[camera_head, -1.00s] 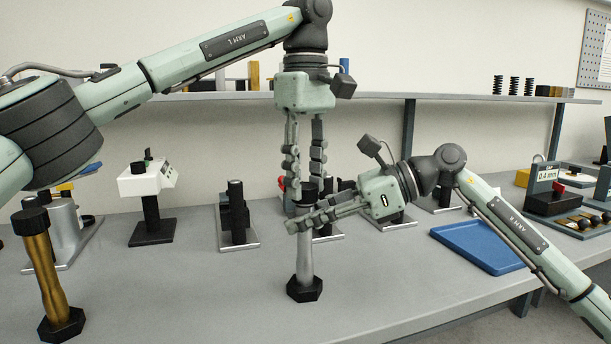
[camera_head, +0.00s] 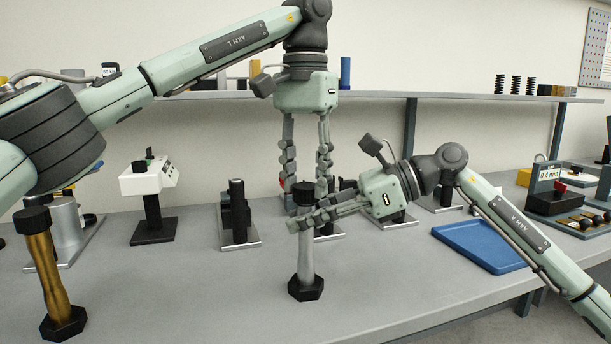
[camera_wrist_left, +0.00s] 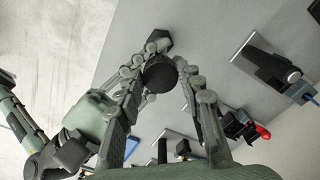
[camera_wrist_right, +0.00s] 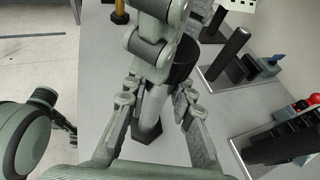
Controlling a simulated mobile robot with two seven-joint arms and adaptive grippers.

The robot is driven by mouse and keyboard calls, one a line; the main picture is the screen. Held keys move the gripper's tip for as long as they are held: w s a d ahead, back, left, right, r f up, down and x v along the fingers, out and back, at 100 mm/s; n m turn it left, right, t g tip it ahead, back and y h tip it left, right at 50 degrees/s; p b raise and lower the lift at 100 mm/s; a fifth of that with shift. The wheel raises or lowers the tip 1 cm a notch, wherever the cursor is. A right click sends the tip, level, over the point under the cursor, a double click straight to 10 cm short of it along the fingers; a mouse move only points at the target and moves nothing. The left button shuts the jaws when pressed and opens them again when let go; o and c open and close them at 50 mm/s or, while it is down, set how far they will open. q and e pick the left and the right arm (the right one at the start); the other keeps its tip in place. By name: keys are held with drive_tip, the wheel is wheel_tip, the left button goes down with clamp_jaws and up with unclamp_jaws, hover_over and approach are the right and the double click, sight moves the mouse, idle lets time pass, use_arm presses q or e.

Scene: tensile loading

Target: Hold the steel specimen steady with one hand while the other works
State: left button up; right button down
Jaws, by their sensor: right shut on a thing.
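The steel specimen (camera_head: 305,262) stands upright on its black hexagonal foot, with a black cap (camera_head: 303,192) on top. My right gripper (camera_head: 308,218) comes in from the right and is shut on the upper shaft, just below the cap. In the right wrist view its fingers lie on both sides of the pale shaft (camera_wrist_right: 151,112). My left gripper (camera_head: 306,188) points down from above, its fingers spread on either side of the cap. The left wrist view shows the round cap (camera_wrist_left: 160,74) between these open fingers; I cannot tell whether they touch it.
A brass specimen (camera_head: 46,270) with a black cap and foot stands at the left front. A white device (camera_head: 150,180) and a dark fixture (camera_head: 238,215) stand behind. A blue tray (camera_head: 482,246) lies right of my right gripper. The front bench surface is bare around the steel specimen.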

use_arm(q)
drive_tip(key=o, duration=0.3)
drive_tip(key=shift+r, duration=0.1)
drive_tip(key=shift+r, duration=2.2)
drive_tip(key=shift+c, duration=0.3)
